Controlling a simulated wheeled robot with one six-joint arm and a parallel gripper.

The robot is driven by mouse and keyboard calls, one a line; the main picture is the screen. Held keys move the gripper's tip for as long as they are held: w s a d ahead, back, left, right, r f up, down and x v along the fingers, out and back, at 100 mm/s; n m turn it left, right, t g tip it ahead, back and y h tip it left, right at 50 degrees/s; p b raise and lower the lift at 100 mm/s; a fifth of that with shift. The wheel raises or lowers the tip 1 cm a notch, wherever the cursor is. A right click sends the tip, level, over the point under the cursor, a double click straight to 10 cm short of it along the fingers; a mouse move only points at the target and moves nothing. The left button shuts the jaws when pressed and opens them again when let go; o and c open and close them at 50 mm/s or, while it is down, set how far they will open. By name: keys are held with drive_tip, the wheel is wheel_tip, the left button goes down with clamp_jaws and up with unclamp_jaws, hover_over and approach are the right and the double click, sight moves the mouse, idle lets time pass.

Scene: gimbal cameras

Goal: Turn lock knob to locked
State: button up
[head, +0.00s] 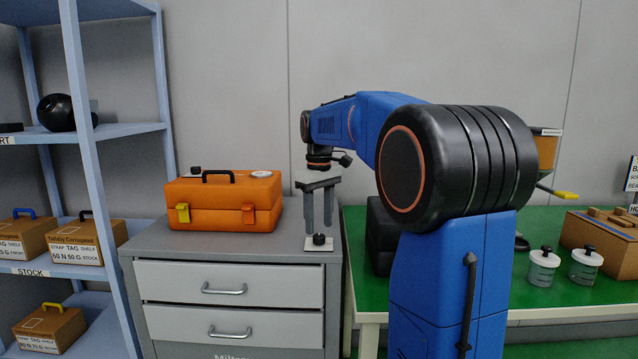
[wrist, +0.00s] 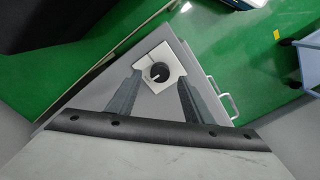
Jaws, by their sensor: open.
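The lock knob (head: 319,239) is a small black round knob on a white plate (head: 318,247) at the front right of the grey cabinet top. In the wrist view the knob (wrist: 158,72) shows a light mark on its face, and its plate (wrist: 171,59) lies around it. My gripper (head: 318,228) points down above the knob, its two grey fingers apart. In the wrist view my gripper (wrist: 157,75) has one finger on either side below the knob. I cannot tell whether the fingers touch it. Lock lettering is not readable.
An orange case (head: 225,203) stands left of the knob on the grey cabinet (head: 150,240). A green-topped table (head: 515,300) to the right carries jars (head: 543,267) and a cardboard box (head: 603,245). A blue shelf (head: 125,132) stands at the left. Cabinet top around the knob is mostly clear.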

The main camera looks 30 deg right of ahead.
sight(319, 235)
wheel_tip(319, 235, up, 14)
idle(0.4)
drive_tip(key=shift+r, duration=0.1)
idle(0.3)
drive_tip(key=s+a+f+t, duration=0.1)
drive_tip(key=s+a+f, duration=0.4)
drive_tip(key=s+f, duration=0.5)
drive_tip(key=s+a+f+m+t, duration=0.1)
drive_tip(key=s+a+f, duration=0.4)
drive_tip(key=s+f, duration=0.5)
drive_tip(key=s+a+f+m+t, duration=0.1)
drive_tip(key=s+a+f+t, duration=0.1)
drive_tip(key=s+a+f, duration=0.4)
drive_tip(key=s+f, duration=0.4)
drive_tip(key=shift+s+t, duration=0.15)
drive_tip(key=shift+t, duration=0.25)
